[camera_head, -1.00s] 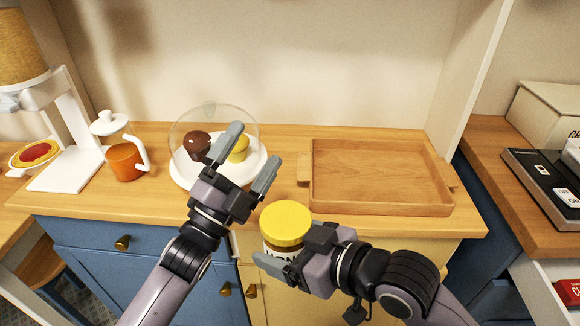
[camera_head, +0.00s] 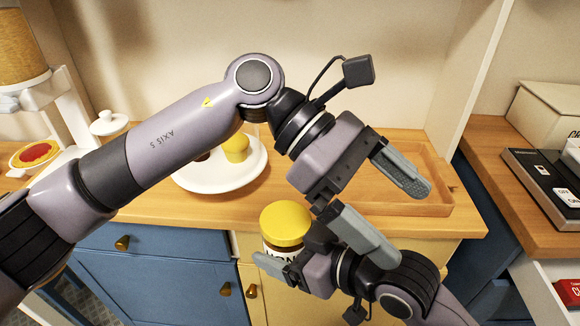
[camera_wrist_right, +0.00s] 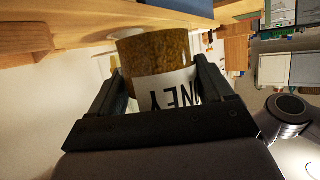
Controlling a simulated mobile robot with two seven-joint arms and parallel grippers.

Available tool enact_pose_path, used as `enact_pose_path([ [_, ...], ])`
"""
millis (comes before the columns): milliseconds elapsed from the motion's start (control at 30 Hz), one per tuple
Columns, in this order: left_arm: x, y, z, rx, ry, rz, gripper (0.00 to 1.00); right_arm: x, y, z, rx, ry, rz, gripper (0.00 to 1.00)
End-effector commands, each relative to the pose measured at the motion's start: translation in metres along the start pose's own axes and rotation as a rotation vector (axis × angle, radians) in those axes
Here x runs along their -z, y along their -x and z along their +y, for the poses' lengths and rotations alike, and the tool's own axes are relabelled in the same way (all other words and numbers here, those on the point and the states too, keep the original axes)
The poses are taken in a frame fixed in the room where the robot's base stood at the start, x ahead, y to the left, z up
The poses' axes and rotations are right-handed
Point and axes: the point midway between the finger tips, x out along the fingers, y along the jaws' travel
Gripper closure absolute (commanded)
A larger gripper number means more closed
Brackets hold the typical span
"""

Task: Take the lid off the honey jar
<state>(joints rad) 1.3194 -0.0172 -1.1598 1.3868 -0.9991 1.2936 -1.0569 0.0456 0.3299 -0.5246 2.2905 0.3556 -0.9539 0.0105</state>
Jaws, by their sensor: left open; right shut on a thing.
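The honey jar (camera_head: 270,248) is held upright in front of the counter's front edge, with its round yellow lid (camera_head: 285,222) on top. My right gripper (camera_head: 284,250) is shut around the jar's body, below the lid. In the right wrist view the jar's amber side and white label (camera_wrist_right: 165,90) show between the two fingers of this gripper (camera_wrist_right: 158,82); the lid is not clear there. My left gripper (camera_head: 407,222) is open and empty, to the right of the lid, in front of the wooden tray and above my right wrist. Its fingers point to the lower right, away from the lid.
A wooden tray (camera_head: 425,208) lies on the right of the counter (camera_head: 225,212), partly behind my left gripper. A white plate (camera_head: 215,183) with a yellow cupcake (camera_head: 236,149) stands behind the jar; my left arm covers part of it. Counter between plate and tray is bare.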

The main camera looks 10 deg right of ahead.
Motion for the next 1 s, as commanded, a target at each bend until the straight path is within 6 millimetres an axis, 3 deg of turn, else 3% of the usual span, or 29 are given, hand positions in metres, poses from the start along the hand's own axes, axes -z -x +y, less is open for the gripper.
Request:
enact_pose_path([
  [167,0.033,0.019,-0.003,0.074,-0.123,0.410,0.02,0.002,0.000,0.000,0.000,0.001,0.004,1.00],
  [300,0.053,0.050,-0.003,0.125,-0.174,0.701,0.02,0.001,0.000,0.000,0.000,0.001,0.004,1.00],
  [500,0.065,0.091,-0.002,0.168,-0.190,0.983,0.02,0.001,0.000,0.000,0.000,0.001,0.004,1.00],
  [700,0.069,0.107,-0.003,0.182,-0.187,1.082,0.02,0.001,0.000,0.000,0.000,0.001,0.004,1.00],
  [1000,0.106,0.087,-0.005,0.185,-0.186,1.081,0.02,0.002,0.000,0.000,0.000,0.001,0.004,1.00],
])
